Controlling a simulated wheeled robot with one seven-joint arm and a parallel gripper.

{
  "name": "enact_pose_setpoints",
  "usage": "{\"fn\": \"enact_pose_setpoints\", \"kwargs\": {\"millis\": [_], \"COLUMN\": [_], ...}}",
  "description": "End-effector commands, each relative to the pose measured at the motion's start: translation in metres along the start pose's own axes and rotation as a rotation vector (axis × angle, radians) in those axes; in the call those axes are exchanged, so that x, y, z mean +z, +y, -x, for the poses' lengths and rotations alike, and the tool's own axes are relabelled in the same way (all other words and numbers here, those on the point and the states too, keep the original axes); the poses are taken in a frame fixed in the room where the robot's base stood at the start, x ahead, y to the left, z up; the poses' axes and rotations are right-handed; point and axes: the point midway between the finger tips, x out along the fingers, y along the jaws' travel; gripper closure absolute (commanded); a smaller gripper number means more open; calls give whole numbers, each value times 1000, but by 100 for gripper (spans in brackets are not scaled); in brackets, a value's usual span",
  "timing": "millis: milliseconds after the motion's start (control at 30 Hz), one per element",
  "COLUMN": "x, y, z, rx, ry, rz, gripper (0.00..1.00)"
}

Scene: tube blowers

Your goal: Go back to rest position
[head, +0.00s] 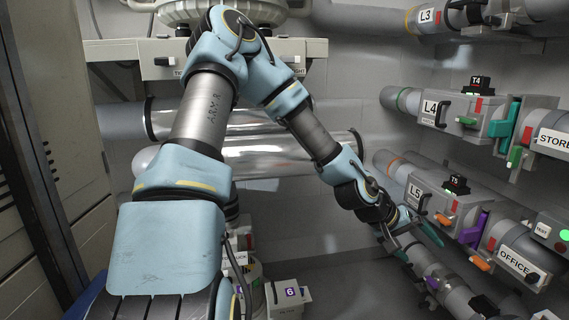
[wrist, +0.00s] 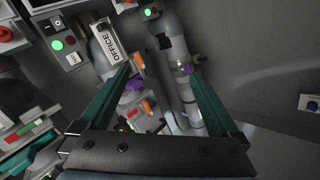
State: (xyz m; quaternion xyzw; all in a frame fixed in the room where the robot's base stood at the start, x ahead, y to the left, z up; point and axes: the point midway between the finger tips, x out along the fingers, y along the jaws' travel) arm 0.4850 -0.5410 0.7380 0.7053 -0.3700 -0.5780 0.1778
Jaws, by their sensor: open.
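My gripper (head: 417,243) is at the end of my light-blue arm, which reaches out to the right in the head view. In the wrist view my gripper (wrist: 158,72) has its two teal fingers spread wide apart, with nothing held between them. Beyond the fingers are the OFFICE tube (wrist: 107,48) and a grey pipe (wrist: 178,70) with a purple band. In the head view the gripper is just left of the OFFICE unit (head: 512,258) and below the L5 unit (head: 428,195). I cannot tell the exact gap to the pipes.
The L4 unit (head: 450,112) and STORES unit (head: 545,135) are on the right wall above. A box marked 6 (head: 289,294) is low in the middle. A cabinet (head: 50,150) stands at the left. Shiny horizontal pipes (head: 285,150) run behind my arm.

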Motion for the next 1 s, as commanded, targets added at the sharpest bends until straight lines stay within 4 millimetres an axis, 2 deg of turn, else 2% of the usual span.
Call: {"fn": "enact_pose_setpoints", "kwargs": {"millis": [33,100,167,200,300,400,500,600,800,833,1000], "x": [4,8,11,13,17,26,36,47,73,76,63], "y": [-29,-68,-98,-116,-152,-177,-190,-197,-201,-199,-172], "z": [14,38,64,83,136,188,231,265,317,324,347], "rx": [-97,-223,-325,-390,-534,-643,-713,-756,-794,-795,-794], "ry": [-16,-42,-61,-71,-89,-100,-102,-99,-88,-88,-94], "rz": [-35,-68,-81,-85,-75,-43,-2,42,128,139,133], "gripper": [3,3,3,3,3,3,3,3,3,3,3]}}
